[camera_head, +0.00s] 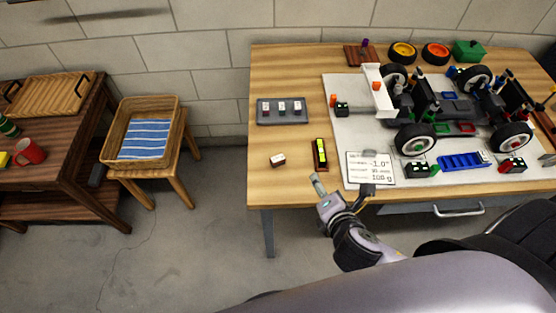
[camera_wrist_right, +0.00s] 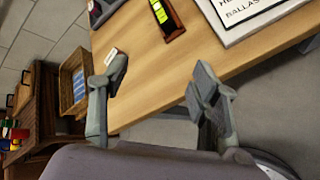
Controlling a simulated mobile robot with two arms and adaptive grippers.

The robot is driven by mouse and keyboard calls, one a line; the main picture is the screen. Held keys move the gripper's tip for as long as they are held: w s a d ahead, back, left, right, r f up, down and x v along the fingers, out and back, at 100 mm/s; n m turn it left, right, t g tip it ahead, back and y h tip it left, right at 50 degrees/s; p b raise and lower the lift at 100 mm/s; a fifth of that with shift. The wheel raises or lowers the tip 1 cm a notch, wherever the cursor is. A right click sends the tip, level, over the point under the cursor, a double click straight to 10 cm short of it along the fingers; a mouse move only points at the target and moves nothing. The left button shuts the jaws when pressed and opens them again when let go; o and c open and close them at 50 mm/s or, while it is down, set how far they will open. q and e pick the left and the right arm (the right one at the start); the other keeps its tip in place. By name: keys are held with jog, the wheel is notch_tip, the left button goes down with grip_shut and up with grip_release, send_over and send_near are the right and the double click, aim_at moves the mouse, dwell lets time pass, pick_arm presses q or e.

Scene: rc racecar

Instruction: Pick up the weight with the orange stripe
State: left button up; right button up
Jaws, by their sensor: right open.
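A small block (camera_head: 278,160), white on top with a dark side, lies alone near the front left of the wooden table; its stripe colour is too small to tell. In the right wrist view its white top (camera_wrist_right: 111,56) shows just beyond one finger. A grey tray (camera_head: 261,113) behind it holds three similar white-topped weights with small dark or reddish marks; I cannot tell which stripe is orange. My right gripper (camera_head: 342,187) is open and empty at the table's front edge, right of and nearer than the lone block. It also shows in the right wrist view (camera_wrist_right: 162,78). My left gripper is out of view.
A dark holder with a yellow-green level (camera_head: 320,153) stands right of the lone block. A ballast card (camera_head: 370,167) and the RC car (camera_head: 455,110) are further right. A basket with a striped cloth (camera_head: 145,139) sits on a stool at left.

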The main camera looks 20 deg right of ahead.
jog(key=a+n+t+y, duration=0.2)
jog(key=a+n+y, duration=0.15)
jog(key=n, duration=1.05)
send_near(278, 159)
jog(key=shift+t, duration=0.3)
jog(key=x, duration=0.2)
jog(key=p+x, duration=0.1)
jog(key=x, duration=0.1)
jog(key=shift+w+d+f, duration=0.15)
jog(key=shift+f, duration=0.25)
jog(key=shift+x, duration=2.7)
jog(key=shift+r, duration=0.25)
jog(key=shift+c, duration=0.2)
grip_shut()
jog(key=shift+r, duration=0.1)
